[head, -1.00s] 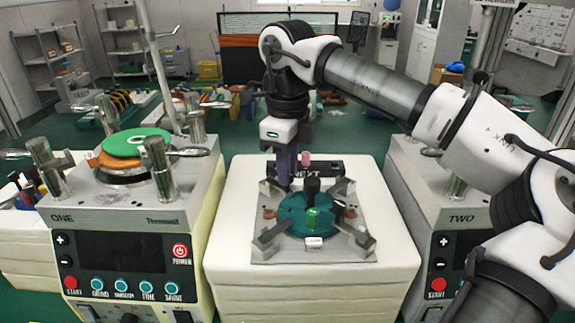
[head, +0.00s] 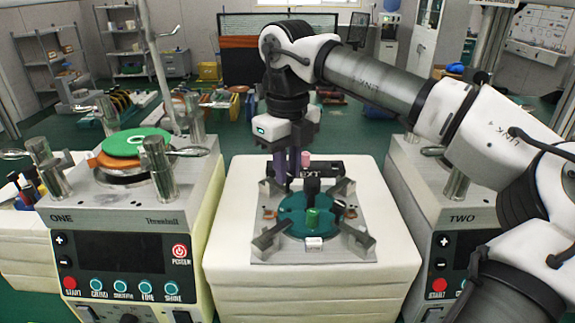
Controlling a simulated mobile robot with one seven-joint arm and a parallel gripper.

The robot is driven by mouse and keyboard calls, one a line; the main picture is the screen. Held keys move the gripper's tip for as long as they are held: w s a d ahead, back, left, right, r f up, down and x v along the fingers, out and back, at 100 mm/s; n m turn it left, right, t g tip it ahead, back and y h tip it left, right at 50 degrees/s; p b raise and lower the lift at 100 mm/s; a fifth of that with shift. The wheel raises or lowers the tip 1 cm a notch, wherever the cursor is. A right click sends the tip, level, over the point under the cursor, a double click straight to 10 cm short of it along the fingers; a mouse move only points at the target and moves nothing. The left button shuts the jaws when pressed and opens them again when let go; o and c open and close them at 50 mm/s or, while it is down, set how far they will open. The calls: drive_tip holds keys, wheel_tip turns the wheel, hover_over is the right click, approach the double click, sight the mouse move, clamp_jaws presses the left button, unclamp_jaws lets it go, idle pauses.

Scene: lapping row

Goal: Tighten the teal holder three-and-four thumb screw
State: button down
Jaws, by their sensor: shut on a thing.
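The teal holder (head: 297,226) is a round disc in the metal fixture (head: 346,250) on the white stand. It carries a black upright piece (head: 312,188), a green piece (head: 312,218) and a small white label at the front. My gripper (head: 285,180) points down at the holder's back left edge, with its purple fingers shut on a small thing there. From its place this is the thumb screw, but the fingers hide it. A pink piece (head: 306,158) stands just right of the fingers.
Machine ONE (head: 120,225) stands left, with a green disc (head: 136,142) on top. Machine TWO (head: 440,215) stands right, partly behind my arm. The metal fixture's corner arms surround the holder. The white stand (head: 300,283) is bare in front.

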drive_tip(key=c, duration=1.3)
unclamp_jaws()
drive_tip(key=shift+r, duration=0.1)
wheel_tip(320, 180, up, 14)
drive_tip(key=p, duration=0.1)
drive_tip(key=shift+p, duration=0.35)
drive_tip(key=shift+f, duration=0.2)
